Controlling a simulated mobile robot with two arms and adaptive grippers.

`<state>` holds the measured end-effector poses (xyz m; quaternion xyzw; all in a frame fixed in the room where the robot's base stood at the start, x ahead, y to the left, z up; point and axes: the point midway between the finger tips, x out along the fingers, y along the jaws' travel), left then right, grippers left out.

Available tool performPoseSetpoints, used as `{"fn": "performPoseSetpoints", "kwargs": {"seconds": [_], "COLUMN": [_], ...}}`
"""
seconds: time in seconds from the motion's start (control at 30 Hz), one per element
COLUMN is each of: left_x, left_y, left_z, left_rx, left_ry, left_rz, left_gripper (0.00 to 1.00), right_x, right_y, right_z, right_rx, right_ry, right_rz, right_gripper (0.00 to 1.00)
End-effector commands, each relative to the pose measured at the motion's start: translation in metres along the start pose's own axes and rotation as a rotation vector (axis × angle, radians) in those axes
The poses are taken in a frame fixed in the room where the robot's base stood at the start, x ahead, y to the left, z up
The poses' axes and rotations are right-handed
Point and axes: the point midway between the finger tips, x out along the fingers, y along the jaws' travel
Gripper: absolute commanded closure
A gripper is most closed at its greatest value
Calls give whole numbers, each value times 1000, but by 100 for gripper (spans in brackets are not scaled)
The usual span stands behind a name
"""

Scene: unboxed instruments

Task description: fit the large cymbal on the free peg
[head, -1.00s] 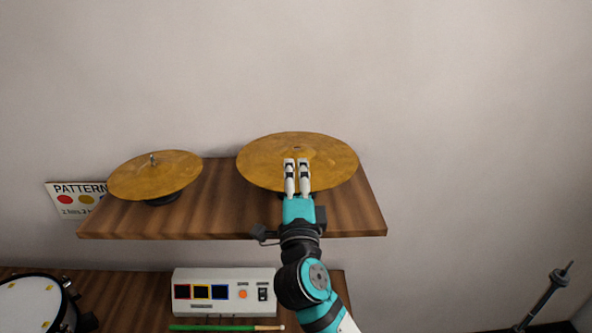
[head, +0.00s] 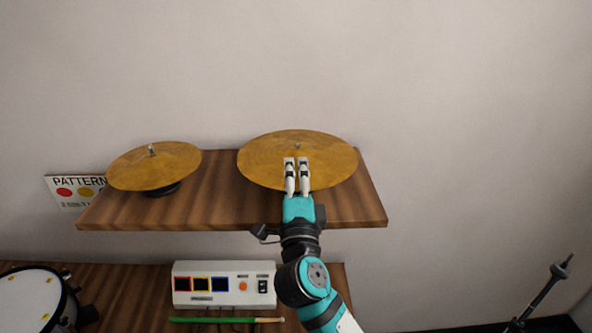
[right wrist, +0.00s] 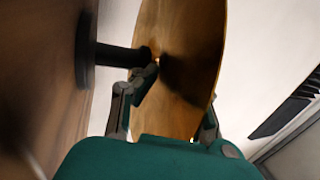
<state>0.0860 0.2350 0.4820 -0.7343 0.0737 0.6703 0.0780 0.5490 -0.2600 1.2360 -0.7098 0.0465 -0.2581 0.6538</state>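The large cymbal (head: 262,165), a flat golden disc, is over the right part of the upper shelf. A small peg tip (head: 297,146) shows through its centre hole. In the right wrist view, the cymbal's underside (right wrist: 190,40) meets a dark post (right wrist: 118,56) rising from a round base on the shelf. My right gripper (head: 297,164) is shut on the cymbal's near part, with one finger above and one below it; its fingers also show in the wrist view (right wrist: 168,105). My left gripper is out of view.
A smaller cymbal (head: 125,172) sits on another peg at the left of the shelf (head: 225,215). Below are a control box (head: 224,302), a green stick (head: 215,320) and a drum (head: 35,300). A dark stand (head: 545,290) is at lower right.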

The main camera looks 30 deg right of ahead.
Motion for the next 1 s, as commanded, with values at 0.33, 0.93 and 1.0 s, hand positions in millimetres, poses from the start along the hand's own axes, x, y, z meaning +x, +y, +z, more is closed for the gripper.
{"fn": "performPoseSetpoints", "kwargs": {"seconds": [0.33, 0.93, 1.0], "left_x": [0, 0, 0], "left_y": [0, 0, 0], "left_z": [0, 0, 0], "left_rx": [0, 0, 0], "left_ry": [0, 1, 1], "left_rz": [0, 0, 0], "left_gripper": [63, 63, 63], "right_x": [-2, -3, -3], "right_y": [5, 8, 8], "right_z": [0, 0, 0], "right_rx": [0, 0, 0], "right_ry": [0, 0, 0], "right_rz": [-2, -2, -2], "right_gripper": [100, 67, 67]}}
